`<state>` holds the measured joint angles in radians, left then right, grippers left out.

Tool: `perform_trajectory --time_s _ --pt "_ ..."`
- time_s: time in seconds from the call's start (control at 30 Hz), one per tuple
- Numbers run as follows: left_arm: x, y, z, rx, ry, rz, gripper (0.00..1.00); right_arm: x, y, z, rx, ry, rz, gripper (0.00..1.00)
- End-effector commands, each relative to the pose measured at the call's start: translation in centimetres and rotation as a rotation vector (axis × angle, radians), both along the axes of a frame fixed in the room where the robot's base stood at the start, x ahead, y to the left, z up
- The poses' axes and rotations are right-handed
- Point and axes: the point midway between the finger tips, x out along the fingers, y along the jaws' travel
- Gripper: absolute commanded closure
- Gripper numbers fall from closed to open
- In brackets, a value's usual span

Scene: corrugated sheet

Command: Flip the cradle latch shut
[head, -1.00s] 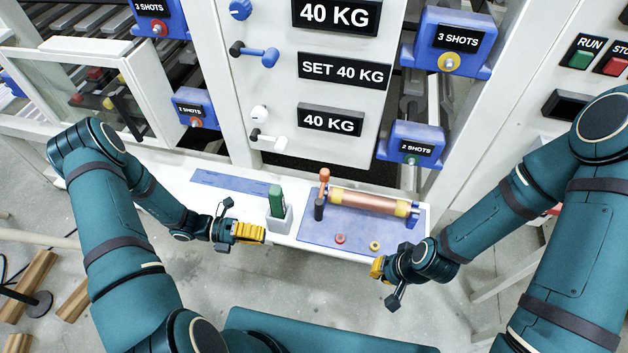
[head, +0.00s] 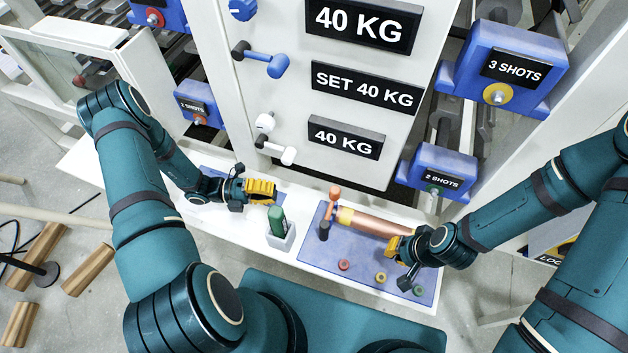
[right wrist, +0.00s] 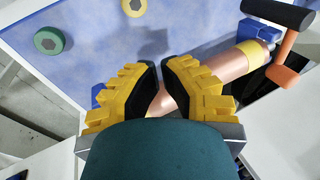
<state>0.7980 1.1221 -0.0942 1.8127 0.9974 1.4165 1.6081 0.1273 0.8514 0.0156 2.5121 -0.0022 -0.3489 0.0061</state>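The cradle is a blue board (head: 312,250) with a copper roller (head: 372,222) lying across it, banded yellow near its end. An orange lever (head: 334,195) with a black grip (head: 324,230) stands at the roller's left end; it looks like the latch. In the right wrist view the lever (right wrist: 286,55) is at upper right, raised beside the roller (right wrist: 230,68). My right gripper (head: 394,247) is at the roller's right end, its fingers slightly apart over it, with copper showing between them; contact is unclear. My left gripper (head: 262,190) is left of the lever, apart from it.
A green item (head: 277,218) stands in a white holder (head: 281,238) between my left gripper and the board. Several small coloured rings, such as the red one (head: 344,265), are on the board's front. A white panel (head: 300,100) with weight signs rises behind.

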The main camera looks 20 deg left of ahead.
Motion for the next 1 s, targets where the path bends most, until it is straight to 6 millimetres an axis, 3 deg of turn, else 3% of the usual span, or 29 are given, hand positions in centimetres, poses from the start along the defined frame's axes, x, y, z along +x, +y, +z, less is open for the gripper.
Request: perform_trajectory --time_s 0.17,0.7,1.0 --pt "0.5 -2.0 0.0 -0.003 -0.001 -0.003 1.00 0.0 0.0 0.0 0.000 0.001 0.000 1.00" --pt "3.1 -11.4 0.0 -0.002 0.000 -0.003 1.00 -0.1 0.0 -0.5 0.000 0.001 0.001 1.00" --pt "3.7 -13.3 0.0 0.000 0.000 -0.002 1.00 0.0 0.0 -0.6 0.000 0.000 0.001 1.00"
